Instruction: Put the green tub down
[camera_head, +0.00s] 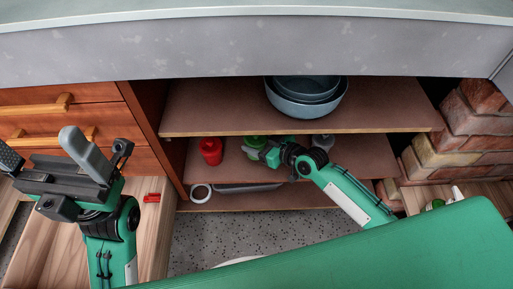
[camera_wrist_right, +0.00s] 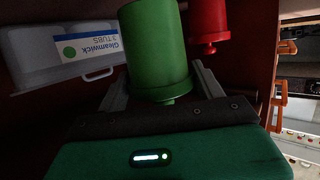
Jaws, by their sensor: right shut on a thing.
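The green tub (camera_head: 255,142) is at the front of the lower shelf space (camera_head: 233,171) in the head view, right of a red tub (camera_head: 210,150). My right gripper (camera_head: 265,153) reaches in from the right and is shut on the green tub. In the right wrist view, the green tub (camera_wrist_right: 157,45) stands between the two fingers of the right gripper (camera_wrist_right: 163,85), and the red tub (camera_wrist_right: 208,25) is beside it. I cannot tell whether the green tub touches the shelf. My left gripper (camera_head: 50,160) is open and empty at the left, away from the shelves.
Stacked blue-grey bowls (camera_head: 305,98) sit on the upper shelf (camera_head: 210,112). Brickwork (camera_head: 475,140) stands at the right.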

